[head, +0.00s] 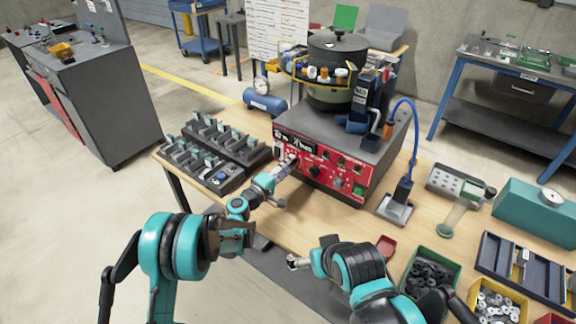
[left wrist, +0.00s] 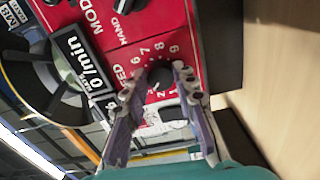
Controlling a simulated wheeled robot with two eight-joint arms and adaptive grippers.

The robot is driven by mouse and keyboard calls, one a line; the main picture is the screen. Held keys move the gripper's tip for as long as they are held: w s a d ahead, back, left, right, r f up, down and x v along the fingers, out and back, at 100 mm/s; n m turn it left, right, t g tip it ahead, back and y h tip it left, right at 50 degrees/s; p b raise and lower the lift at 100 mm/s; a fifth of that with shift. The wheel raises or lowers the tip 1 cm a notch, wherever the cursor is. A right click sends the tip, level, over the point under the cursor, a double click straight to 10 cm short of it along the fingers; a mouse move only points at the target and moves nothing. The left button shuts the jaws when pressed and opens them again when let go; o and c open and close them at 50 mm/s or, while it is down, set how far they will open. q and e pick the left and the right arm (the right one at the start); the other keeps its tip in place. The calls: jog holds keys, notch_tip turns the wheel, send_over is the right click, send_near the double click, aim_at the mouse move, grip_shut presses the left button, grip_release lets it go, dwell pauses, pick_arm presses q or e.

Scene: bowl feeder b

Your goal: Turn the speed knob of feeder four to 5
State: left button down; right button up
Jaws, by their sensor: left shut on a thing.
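The feeder's red control panel (head: 322,160) faces me on the table; the panel (left wrist: 185,20) fills much of the left wrist view. The black speed knob (left wrist: 160,77) sits in a ring of printed white numbers, with 6 to 9 readable on its upper side. My left gripper (left wrist: 156,80) has one finger on either side of the knob and is shut on it. In the head view, the left gripper (head: 287,166) is at the panel's left part and covers the knob. Where the knob's pointer stands is too unclear to tell. My right gripper (head: 294,262) is at the table's front edge, away from the panel.
A black display (left wrist: 78,65) reads 0/min beside the knob. The bowl (head: 337,60) stands on top of the feeder. A black rack of parts (head: 215,150) is left of the panel. A blue cable (head: 411,120) and bins of parts (head: 432,275) are to the right.

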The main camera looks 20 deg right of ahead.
pick_arm(q)
jog(key=m, duration=1)
jog(key=shift+f+m, duration=0.2)
jog(key=shift+m, duration=0.1)
dwell(0.4)
jog(key=c, duration=1.2)
grip_release()
jog(key=v, duration=1.2)
